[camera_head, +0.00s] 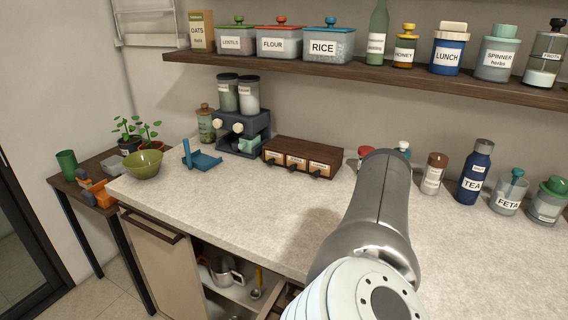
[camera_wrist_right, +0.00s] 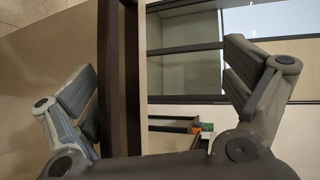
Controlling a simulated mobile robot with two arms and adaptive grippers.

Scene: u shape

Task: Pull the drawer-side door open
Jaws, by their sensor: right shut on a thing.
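In the wrist view a dark bar-like handle (camera_wrist_right: 120,75) runs upright along a beige door panel (camera_wrist_right: 45,85). My right gripper (camera_wrist_right: 165,95) is around this handle and shut on it. The left finger lies close beside the bar; the right finger shows farther off. In the head view my right arm reaches over the counter, and its gripper is out of sight. A beige cabinet door (camera_head: 163,268) with a dark handle (camera_head: 151,225) shows under the counter at the lower left. I cannot tell whether it is the gripped one. My left gripper is in neither view.
An open cabinet compartment holds a metal pot (camera_head: 222,272). The counter (camera_head: 215,205) carries a bowl (camera_head: 143,164), a coffee machine (camera_head: 243,130), a small wooden drawer box (camera_head: 302,156) and several jars. A dark side table (camera_head: 65,188) stands at the left.

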